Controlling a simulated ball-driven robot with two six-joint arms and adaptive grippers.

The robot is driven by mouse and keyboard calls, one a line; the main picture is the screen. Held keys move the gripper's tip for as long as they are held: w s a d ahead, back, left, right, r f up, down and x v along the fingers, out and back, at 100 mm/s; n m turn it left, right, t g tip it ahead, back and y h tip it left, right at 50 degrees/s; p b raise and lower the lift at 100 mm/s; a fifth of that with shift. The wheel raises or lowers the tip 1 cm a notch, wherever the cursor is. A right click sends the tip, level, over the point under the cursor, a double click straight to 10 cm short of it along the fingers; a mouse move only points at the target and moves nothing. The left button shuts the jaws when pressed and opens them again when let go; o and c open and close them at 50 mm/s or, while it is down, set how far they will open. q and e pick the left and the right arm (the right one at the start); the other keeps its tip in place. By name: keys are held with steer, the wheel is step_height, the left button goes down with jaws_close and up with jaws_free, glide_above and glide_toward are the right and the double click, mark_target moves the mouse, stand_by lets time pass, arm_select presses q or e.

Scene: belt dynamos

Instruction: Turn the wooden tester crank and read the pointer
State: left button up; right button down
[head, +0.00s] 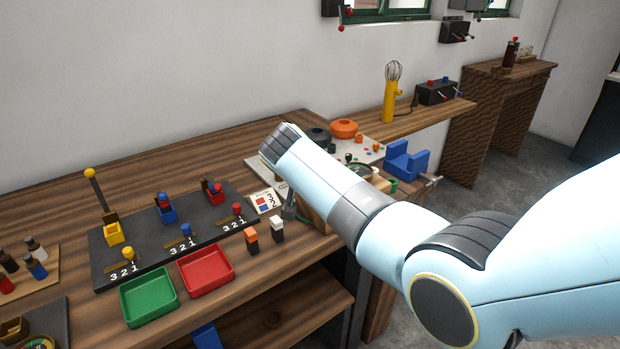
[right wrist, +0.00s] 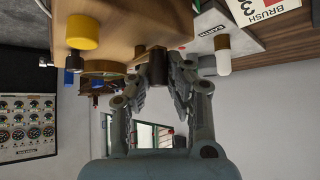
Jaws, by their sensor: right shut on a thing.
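The wooden tester, a tan wooden box (right wrist: 125,18), fills the top of the right wrist view. In the head view most of it is hidden behind my right arm. My right gripper (right wrist: 158,75) is close against the box, its fingers shut on a small dark part that I take to be the crank handle; the fingers cover most of it. A yellow knob (right wrist: 82,32) and a brass-coloured ring (right wrist: 105,68) stick out beside the gripper. I cannot make out the pointer in either view. My left gripper is not in view.
On the bench are a green tray (head: 149,297), a red tray (head: 206,270) and a dark board (head: 150,258) with numbered slots and coloured parts. An orange block (head: 251,239) and a white block (head: 277,229) stand near the arm. A blue cradle (head: 406,162) lies beyond it.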

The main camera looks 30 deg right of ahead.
steer(key=shift+s+a+f, duration=0.1)
steer(key=shift+a+f, duration=0.15)
steer(key=shift+f, duration=0.05)
stand_by(0.5)
steer(key=c, duration=1.2)
jaws_free()
steer(key=shift+a+r, duration=0.1)
steer(key=shift+a, duration=0.05)
steer(key=shift+c, duration=0.2)
steer(key=shift+r, duration=0.1)
steer(key=shift+d, duration=0.2)
steer(key=shift+r, duration=0.1)
steer(key=v, duration=0.7)
steer(key=shift+a+r, duration=0.1)
steer(key=shift+a, duration=0.1)
